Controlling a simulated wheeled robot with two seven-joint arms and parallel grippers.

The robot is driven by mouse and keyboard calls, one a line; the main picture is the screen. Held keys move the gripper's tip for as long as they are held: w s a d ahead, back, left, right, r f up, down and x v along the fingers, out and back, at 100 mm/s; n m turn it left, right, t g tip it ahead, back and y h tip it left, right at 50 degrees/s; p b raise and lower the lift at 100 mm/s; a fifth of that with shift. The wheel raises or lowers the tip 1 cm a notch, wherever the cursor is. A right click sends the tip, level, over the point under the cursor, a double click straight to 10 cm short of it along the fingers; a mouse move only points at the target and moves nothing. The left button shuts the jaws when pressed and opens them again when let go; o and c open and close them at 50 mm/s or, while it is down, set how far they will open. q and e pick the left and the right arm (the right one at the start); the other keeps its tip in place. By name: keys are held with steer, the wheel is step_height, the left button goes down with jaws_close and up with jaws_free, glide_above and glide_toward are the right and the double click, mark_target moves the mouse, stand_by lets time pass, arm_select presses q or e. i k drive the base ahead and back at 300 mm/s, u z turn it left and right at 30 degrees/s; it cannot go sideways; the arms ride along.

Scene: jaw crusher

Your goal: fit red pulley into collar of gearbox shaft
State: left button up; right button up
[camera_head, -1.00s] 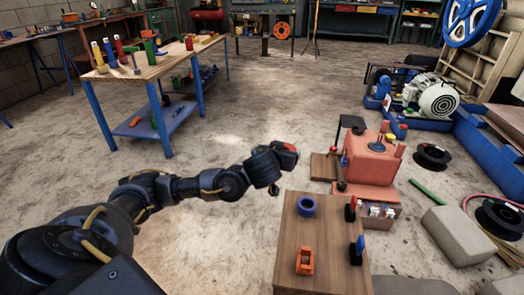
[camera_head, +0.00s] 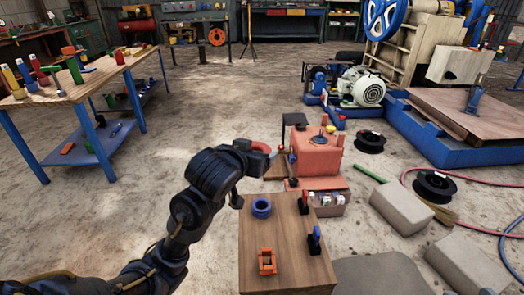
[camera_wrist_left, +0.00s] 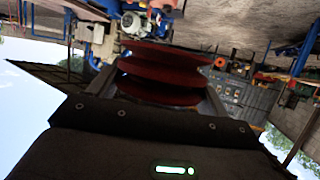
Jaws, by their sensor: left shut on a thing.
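The dark red grooved pulley (camera_wrist_left: 165,75) fills the upper middle of the left wrist view. It shows as a red rim (camera_head: 261,147) at the end of my left arm in the head view. My left gripper (camera_head: 254,152) is shut on it, with a finger on each side in the wrist view. A salmon-red box (camera_head: 318,157), which looks like the gearbox, stands just right of and beyond the gripper. The pulley appears held apart from it. I cannot clearly make out the shaft collar. My right gripper is out of view.
A wooden-topped stand (camera_head: 285,250) in front holds a blue ring (camera_head: 261,207), an orange block (camera_head: 267,262) and small red and blue clamps. A thin dark post with a flat top (camera_head: 294,119) rises beside the box. Grey blocks (camera_head: 402,210) and black reels lie right.

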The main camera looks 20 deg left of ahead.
mark_target(320, 139)
steer(key=u, duration=2.7)
steer(key=i, duration=2.3)
steer(key=z, duration=2.45)
steer(key=i, duration=0.45)
steer(key=u, duration=0.15)
